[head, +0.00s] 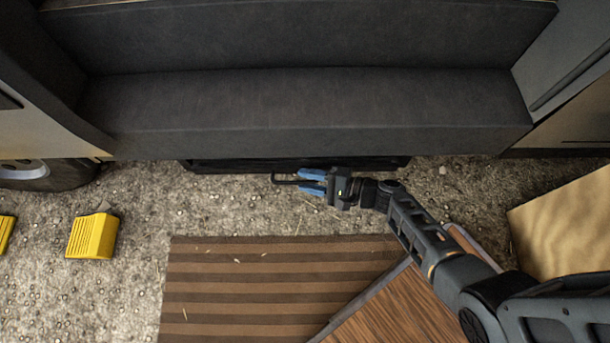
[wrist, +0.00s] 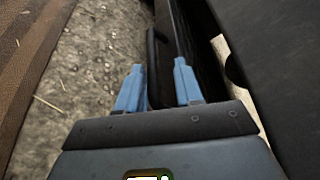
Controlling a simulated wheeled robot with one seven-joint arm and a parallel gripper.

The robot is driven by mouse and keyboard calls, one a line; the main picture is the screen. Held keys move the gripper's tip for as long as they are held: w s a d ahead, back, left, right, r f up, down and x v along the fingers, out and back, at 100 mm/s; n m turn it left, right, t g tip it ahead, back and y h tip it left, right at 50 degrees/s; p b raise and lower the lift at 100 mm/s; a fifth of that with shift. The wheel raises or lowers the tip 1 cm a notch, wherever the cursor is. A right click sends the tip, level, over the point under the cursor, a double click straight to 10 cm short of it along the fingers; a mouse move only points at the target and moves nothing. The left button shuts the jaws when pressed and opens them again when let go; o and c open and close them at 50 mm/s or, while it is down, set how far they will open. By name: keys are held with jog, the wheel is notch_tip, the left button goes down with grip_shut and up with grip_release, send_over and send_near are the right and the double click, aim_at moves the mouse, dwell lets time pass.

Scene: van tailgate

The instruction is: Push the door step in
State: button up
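The door step (head: 235,165) is a dark panel low under the van's sill, sticking out slightly above the gravel. A thin black bar handle (head: 281,181) stands out from its front. My gripper (head: 303,181), with blue fingers, is at the right part of this handle. In the wrist view the handle (wrist: 152,55) runs between the two spread fingers of my gripper (wrist: 158,67), with a gap visible on the right side. The step's dark face (wrist: 184,25) is beside the right finger. Whether a finger touches the step or handle cannot be told.
The grey van sill (head: 300,110) overhangs the step. A striped brown mat (head: 240,290) lies in front on gravel. Yellow blocks (head: 92,236) are at left, a wooden board (head: 570,220) at right. Gravel between mat and step is clear.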

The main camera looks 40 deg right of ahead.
jog(key=p+v, duration=0.1)
jog(key=v, duration=0.5)
jog(key=shift+s, duration=0.2)
